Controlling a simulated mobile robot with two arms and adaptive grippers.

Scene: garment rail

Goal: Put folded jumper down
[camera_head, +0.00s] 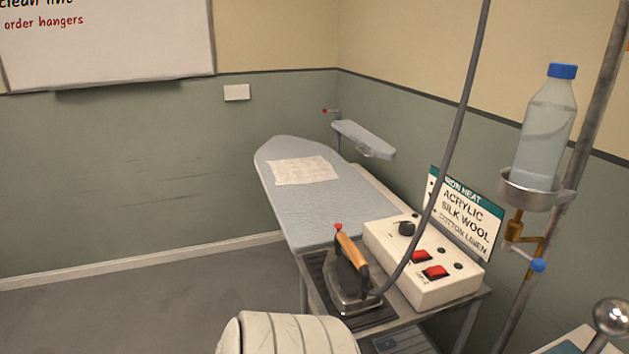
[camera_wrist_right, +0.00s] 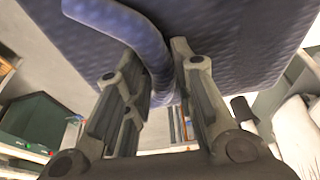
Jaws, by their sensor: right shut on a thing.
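The folded jumper (camera_wrist_right: 235,50) is dark blue with a knitted texture and fills the top of the right wrist view. My right gripper (camera_wrist_right: 154,62) is shut on a rolled fold of it, with the fold between the two fingers. The jumper's far side and what lies beyond it are hidden. Neither the jumper nor the right gripper shows in the head view. My left gripper is in neither view.
In the head view an ironing board (camera_head: 325,210) carries a pale cloth (camera_head: 302,170). An iron (camera_head: 350,275) stands beside a control box (camera_head: 425,265). A water bottle (camera_head: 545,130) sits in a holder on the right. Open floor (camera_head: 130,310) lies left.

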